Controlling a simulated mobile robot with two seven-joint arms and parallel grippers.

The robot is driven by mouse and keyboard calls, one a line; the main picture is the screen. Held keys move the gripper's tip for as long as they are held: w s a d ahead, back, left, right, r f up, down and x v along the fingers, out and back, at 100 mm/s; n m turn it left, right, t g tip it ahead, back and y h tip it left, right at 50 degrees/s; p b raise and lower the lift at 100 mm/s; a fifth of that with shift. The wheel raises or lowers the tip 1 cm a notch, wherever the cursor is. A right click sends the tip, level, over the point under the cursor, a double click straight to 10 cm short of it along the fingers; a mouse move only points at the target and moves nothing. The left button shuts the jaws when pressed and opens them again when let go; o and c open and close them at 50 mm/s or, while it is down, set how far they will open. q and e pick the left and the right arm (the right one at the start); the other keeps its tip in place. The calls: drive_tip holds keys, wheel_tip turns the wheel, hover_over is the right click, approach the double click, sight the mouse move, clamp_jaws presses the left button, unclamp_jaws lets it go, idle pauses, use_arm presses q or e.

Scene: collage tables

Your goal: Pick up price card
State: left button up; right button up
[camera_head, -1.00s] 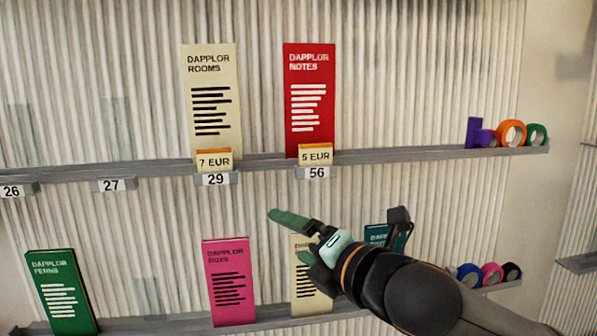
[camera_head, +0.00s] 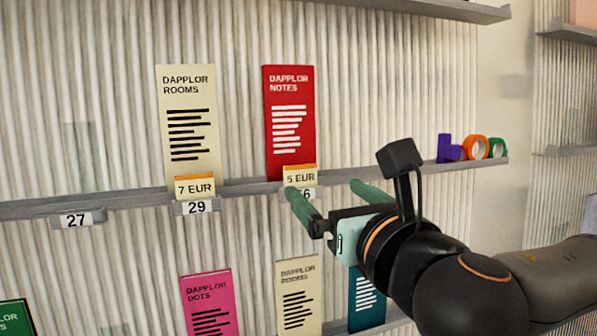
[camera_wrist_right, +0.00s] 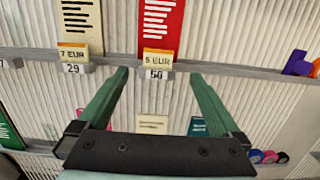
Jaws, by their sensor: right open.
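Two price cards stand at the front of the upper shelf (camera_head: 120,200). The "7 EUR" card (camera_head: 195,187) is in front of the cream Dapplor Rooms booklet (camera_head: 188,110), above label 29. The "5 EUR" card (camera_head: 300,176) is in front of the red Dapplor Notes booklet (camera_head: 289,115), above label 56. My right gripper (camera_head: 330,196) is open and empty, its green fingers pointing at the shelf near the "5 EUR" card. In the right wrist view, the "5 EUR" card (camera_wrist_right: 157,58) lies ahead between the fingertips, apart from them. A finger partly hides label 56 in the head view. My left gripper is out of view.
Pink (camera_head: 208,303), cream (camera_head: 299,295) and teal (camera_head: 366,300) booklets stand below. Another shelf (camera_head: 440,9) runs above. The space before the ribbed wall is open.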

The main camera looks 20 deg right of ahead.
sight(301, 170)
drive_tip(key=w+p, duration=0.5)
drive_tip(key=shift+w+a+p, duration=0.2)
drive_tip(key=shift+w+p, duration=0.2)
drive_tip(key=w, duration=0.2)
drive_tip(key=w+p, duration=0.1)
drive_tip(key=w, duration=0.1)
drive_tip(key=shift+a+r, duration=0.1)
drive_tip(key=shift+r, duration=0.15)
drive_tip(key=shift+w+f, duration=0.1)
drive_tip(key=shift+w, duration=0.5)
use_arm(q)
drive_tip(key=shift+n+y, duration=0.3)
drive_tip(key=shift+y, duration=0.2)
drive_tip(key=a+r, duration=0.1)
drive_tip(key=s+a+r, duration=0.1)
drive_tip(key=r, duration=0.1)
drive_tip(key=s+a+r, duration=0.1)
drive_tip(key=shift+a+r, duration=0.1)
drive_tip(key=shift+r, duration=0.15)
use_arm(e)
drive_tip(key=shift+c, duration=0.2)
drive_tip(key=c, duration=1.3)
